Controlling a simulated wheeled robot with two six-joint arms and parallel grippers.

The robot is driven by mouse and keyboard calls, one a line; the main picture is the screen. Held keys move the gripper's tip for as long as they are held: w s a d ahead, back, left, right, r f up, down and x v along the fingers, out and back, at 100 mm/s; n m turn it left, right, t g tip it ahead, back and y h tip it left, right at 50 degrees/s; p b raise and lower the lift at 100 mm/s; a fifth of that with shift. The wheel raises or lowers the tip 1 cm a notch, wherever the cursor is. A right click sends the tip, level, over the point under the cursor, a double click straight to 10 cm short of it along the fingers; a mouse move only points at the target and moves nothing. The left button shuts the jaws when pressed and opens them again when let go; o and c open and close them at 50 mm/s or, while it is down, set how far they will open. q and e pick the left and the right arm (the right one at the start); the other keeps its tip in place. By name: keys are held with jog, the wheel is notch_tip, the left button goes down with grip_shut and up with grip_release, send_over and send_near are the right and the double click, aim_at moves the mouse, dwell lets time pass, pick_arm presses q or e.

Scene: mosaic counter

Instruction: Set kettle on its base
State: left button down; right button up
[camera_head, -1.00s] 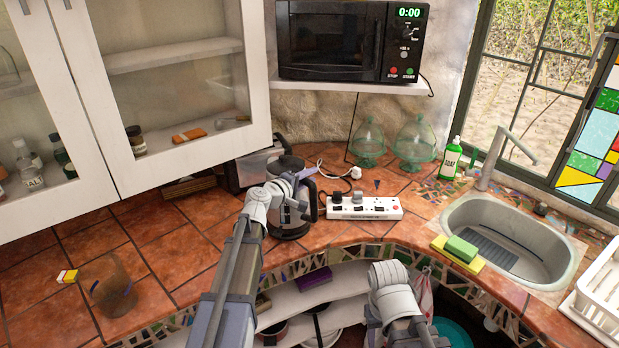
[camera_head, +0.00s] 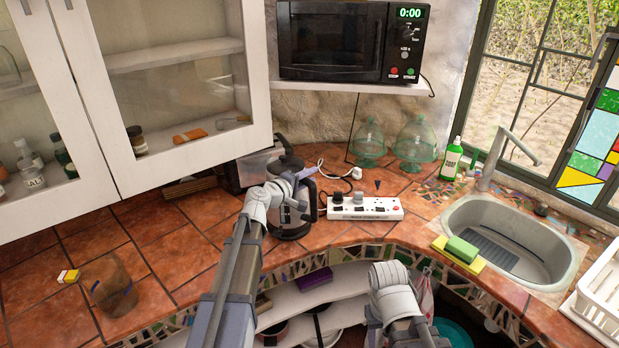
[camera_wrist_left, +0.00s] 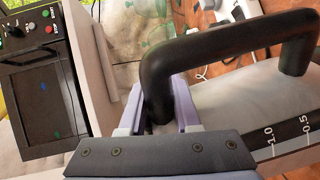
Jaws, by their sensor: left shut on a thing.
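The kettle (camera_head: 291,218), clear-sided with dark trim, stands upright on the tiled counter behind my left arm. Its dark lid (camera_head: 285,160) appears tilted up. My left gripper (camera_wrist_left: 158,112) is shut on the black kettle handle (camera_wrist_left: 225,40), which passes between its fingers; a 1.0 and 0.5 level scale shows on the body. A dark ring shows at the kettle's foot, but I cannot tell whether it is a separate base or whether the kettle is seated on it. My right arm is at the lower middle; its gripper is not in view.
A white power strip (camera_head: 365,208) with plugs and cables lies right of the kettle. A toaster (camera_head: 250,170) stands behind it on the left. Glass domes (camera_head: 415,143) and a green bottle (camera_head: 451,159) stand behind. A brown cup (camera_head: 113,287) is at the front left.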

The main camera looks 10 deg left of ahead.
pick_arm(q)
jog(key=shift+f+b, duration=0.45)
jog(key=shift+b, duration=0.05)
dwell(0.4)
jog(key=c, duration=0.9)
grip_release()
jog(key=shift+s, duration=0.15)
jog(key=p+v, duration=0.2)
jog(key=v, duration=0.9)
